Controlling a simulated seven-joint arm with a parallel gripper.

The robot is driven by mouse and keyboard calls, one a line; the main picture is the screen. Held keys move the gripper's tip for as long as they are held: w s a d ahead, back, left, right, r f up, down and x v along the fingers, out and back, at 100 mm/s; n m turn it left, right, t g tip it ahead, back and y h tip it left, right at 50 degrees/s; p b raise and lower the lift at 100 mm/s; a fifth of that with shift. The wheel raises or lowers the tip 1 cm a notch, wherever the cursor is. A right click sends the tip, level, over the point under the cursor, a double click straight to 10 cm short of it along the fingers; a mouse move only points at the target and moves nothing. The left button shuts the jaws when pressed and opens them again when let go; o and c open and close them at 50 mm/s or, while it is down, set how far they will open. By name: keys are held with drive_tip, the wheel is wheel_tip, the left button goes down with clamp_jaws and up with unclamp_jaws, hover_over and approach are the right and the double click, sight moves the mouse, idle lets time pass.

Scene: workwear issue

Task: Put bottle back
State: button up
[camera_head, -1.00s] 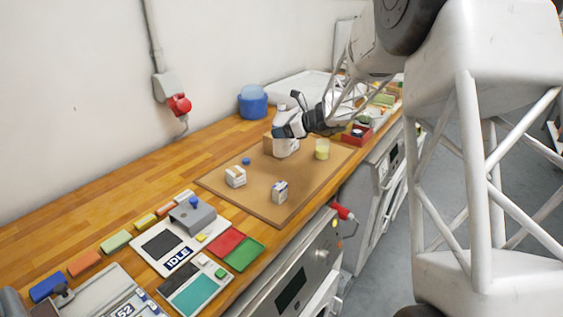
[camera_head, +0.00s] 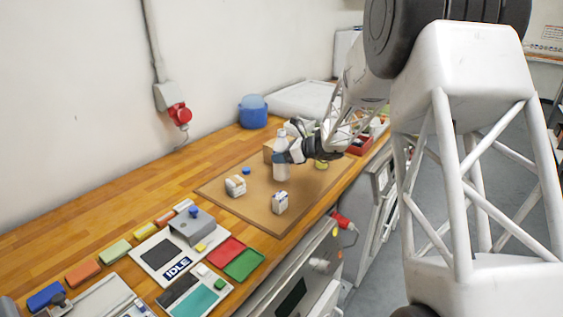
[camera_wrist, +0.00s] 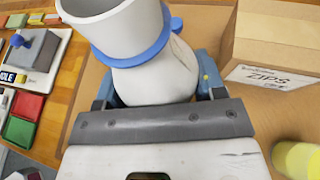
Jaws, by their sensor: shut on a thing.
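The white bottle (camera_head: 281,174) stands roughly upright over the brown mat (camera_head: 222,190) in the head view. I cannot tell whether its base touches the mat. In the wrist view, the bottle (camera_wrist: 150,82) has a wide white neck with a blue ring around it. My gripper (camera_head: 283,157) is shut on the bottle's body from the right, its blue fingers on either side; it also shows in the wrist view (camera_wrist: 157,88). The bottle's lower part is hidden in the wrist view.
A cardboard box marked ZIPS (camera_wrist: 272,48) stands close beside the bottle. A yellowish cup (camera_wrist: 297,158) is near my gripper. Two small white cartons (camera_head: 235,185) (camera_head: 280,203) and a blue cap (camera_head: 246,170) lie on the mat. A blue tub (camera_head: 253,112) stands behind.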

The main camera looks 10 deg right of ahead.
drive_tip(key=shift+f, duration=1.5)
drive_tip(key=shift+f, duration=0.1)
drive_tip(key=o, duration=1.1)
drive_tip(key=shift+s+d+r, duration=0.2)
drive_tip(key=shift+d+r, duration=0.1)
drive_tip(key=shift+d, duration=0.1)
drive_tip(key=v, duration=1.1)
